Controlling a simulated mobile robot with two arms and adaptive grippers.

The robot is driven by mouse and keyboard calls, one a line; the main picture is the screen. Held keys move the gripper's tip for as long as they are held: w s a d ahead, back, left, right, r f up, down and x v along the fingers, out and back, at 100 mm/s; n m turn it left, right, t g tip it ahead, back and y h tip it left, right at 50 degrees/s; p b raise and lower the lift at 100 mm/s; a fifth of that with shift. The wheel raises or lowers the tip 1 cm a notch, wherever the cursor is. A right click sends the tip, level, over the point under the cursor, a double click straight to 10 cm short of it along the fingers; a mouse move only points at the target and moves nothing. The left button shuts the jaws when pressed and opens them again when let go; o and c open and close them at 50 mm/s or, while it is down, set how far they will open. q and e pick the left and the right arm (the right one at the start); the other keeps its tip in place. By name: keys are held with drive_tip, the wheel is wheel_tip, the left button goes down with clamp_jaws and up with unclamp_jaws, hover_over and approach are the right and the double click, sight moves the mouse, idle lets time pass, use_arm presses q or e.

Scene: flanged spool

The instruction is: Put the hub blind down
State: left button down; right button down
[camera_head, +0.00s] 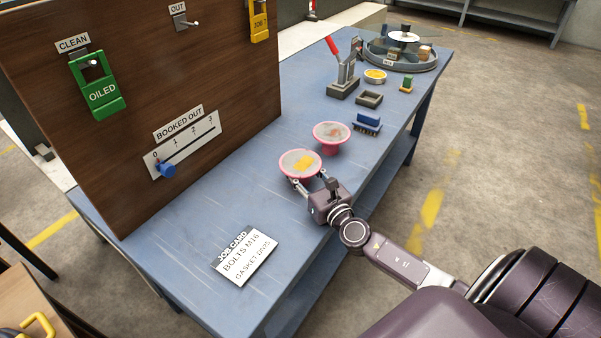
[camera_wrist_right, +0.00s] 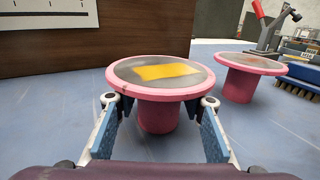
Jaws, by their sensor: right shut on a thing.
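The hub blind (camera_head: 299,161) is a pink flanged spool with a grey top and a yellow patch. My right gripper (camera_head: 313,182) is shut on it, coming from the front right. In the right wrist view the hub blind (camera_wrist_right: 160,93) is upright between the two fingers (camera_wrist_right: 160,108), which sit just below its top flange. Its pink stem shows below the flange. I cannot tell whether its base touches the bench. A second pink spool (camera_head: 331,134) with a reddish mark stands just behind it, also seen in the right wrist view (camera_wrist_right: 249,67). My left gripper is not in view.
The blue bench (camera_head: 205,250) is clear at left of the spools. A job card (camera_head: 244,257) lies near the front. A wooden board (camera_head: 130,150) with tags and a slider stands at left. A blue brush (camera_head: 367,124), trays and a red-handled clamp (camera_head: 344,75) stand behind.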

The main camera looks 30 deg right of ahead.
drive_tip(key=shift+r, duration=0.3)
drive_tip(key=shift+f, duration=0.15)
drive_tip(key=c, duration=1.7)
unclamp_jaws()
drive_tip(key=shift+f, duration=0.25)
drive_tip(key=o, duration=0.5)
drive_tip(key=shift+s, duration=0.1)
drive_tip(key=shift+c, duration=0.2)
drive_tip(key=shift+r, duration=0.1)
drive_tip(key=shift+r, duration=0.15)
drive_tip(key=s, duration=0.3)
drive_tip(key=s+b, duration=0.1)
drive_tip(key=s, duration=0.3)
drive_tip(key=s+a+b, duration=0.1)
drive_tip(key=s, duration=0.3)
drive_tip(key=shift+s, duration=0.45)
